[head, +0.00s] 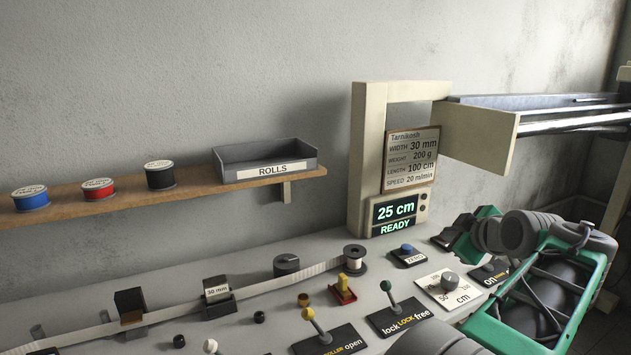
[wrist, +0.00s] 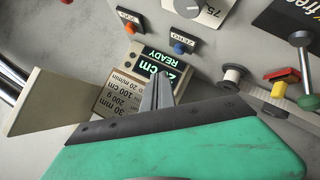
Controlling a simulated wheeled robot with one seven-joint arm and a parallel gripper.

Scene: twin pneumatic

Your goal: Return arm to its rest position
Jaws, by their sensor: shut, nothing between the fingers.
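Behind the fingers are the display (wrist: 158,62) and the paper sign (wrist: 118,100), partly covered. In the head view my green and grey arm is folded at the right, over the right end of the panel. My gripper (head: 446,238) is small there, near the foot of the beige frame (head: 366,150) and apart from the shelf. The green display (head: 396,212) reads 25 cm READY.
The sloping panel carries a green-knobbed lever (head: 386,286), a yellow-knobbed lever (head: 308,314), a dial (head: 449,281) and a blue button (head: 407,248). A white tape runs to a spool (head: 355,258). The wooden shelf (head: 240,187) holds three rolls and a grey ROLLS tray (head: 222,170).

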